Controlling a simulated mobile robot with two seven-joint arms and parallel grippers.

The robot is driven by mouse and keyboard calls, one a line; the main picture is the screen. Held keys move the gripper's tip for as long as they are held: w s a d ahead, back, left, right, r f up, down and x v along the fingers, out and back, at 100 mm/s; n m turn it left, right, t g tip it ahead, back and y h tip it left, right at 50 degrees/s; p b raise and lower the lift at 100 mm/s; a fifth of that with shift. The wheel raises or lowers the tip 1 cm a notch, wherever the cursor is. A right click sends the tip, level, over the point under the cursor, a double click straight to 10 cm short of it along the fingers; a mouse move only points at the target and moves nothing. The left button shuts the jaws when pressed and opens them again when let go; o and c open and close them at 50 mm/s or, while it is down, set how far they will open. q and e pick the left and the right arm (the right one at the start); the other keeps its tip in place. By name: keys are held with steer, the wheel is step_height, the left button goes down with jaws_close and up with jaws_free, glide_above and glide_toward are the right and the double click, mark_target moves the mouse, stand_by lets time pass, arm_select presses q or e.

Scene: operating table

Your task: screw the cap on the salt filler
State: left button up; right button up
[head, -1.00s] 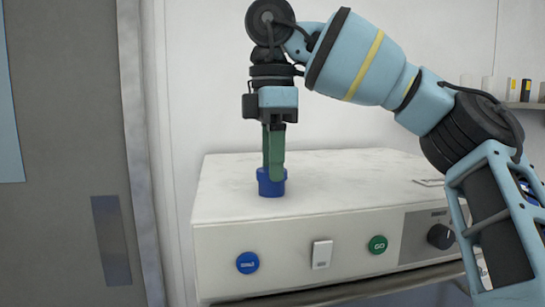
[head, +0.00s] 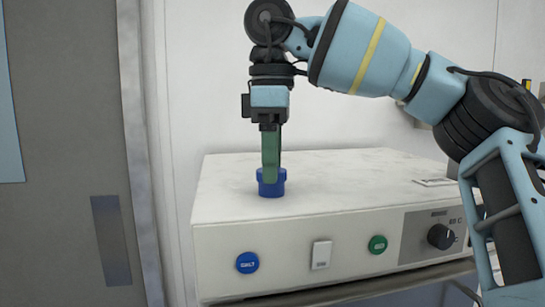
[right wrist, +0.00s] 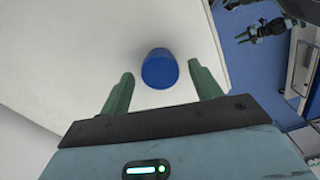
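The blue cap (head: 272,189) stands upright on top of the white machine, near its left front, where the salt filler is. The filler opening is hidden under it, and I cannot tell how far the cap is screwed on. My right gripper (head: 270,178) points straight down at the cap, its green fingers overlapping the cap's top in the head view. In the right wrist view the cap (right wrist: 160,69) lies between the two spread fingers, with a gap on each side. What seems to be my left gripper (right wrist: 243,36) shows small at the upper right there; its fingers are unclear.
The white machine (head: 330,175) has a clear top around the cap. Its front carries a blue button (head: 247,263), a white switch (head: 321,255), a green button (head: 378,244) and a black knob (head: 441,237). A grey door (head: 60,230) stands at the left.

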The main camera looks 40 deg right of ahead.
steer(key=n, duration=0.6)
steer(key=shift+w, duration=0.1)
steer(key=shift+n, duration=0.4)
steer(key=n, duration=0.7)
steer(key=c, duration=0.9)
steer(key=shift+m, duration=1.8)
steer(key=shift+c, duration=0.4)
